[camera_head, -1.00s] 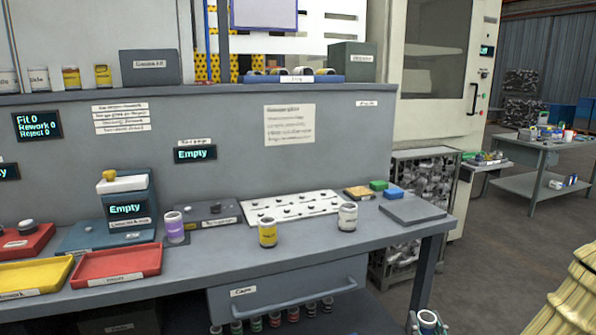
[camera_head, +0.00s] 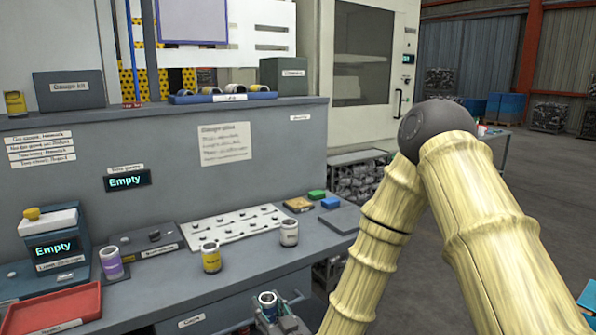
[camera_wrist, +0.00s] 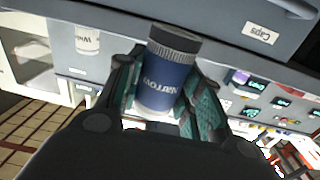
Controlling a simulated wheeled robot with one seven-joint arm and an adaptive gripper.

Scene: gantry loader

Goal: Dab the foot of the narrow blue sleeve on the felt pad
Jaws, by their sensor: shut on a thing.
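My gripper (camera_head: 283,318) is shut on the narrow blue sleeve (camera_head: 267,299), low in front of the bench's front edge. In the wrist view the sleeve (camera_wrist: 168,82) sits between the two fingers (camera_wrist: 160,108); it is blue with a lettered label and a dark ribbed band at one end. In the head view only its open, ring-like top shows clearly, so its foot is hidden there. A flat dark grey pad (camera_head: 340,220), which looks like the felt pad, lies at the bench's right end, beyond and to the right of my gripper. The sleeve is apart from it.
A yellow-labelled sleeve (camera_head: 211,258) and a white one (camera_head: 289,233) stand upright on the bench. A white holed plate (camera_head: 225,226) and small brown, green and blue blocks (camera_head: 317,195) lie behind. A purple sleeve (camera_head: 111,263) and red tray (camera_head: 55,308) are left.

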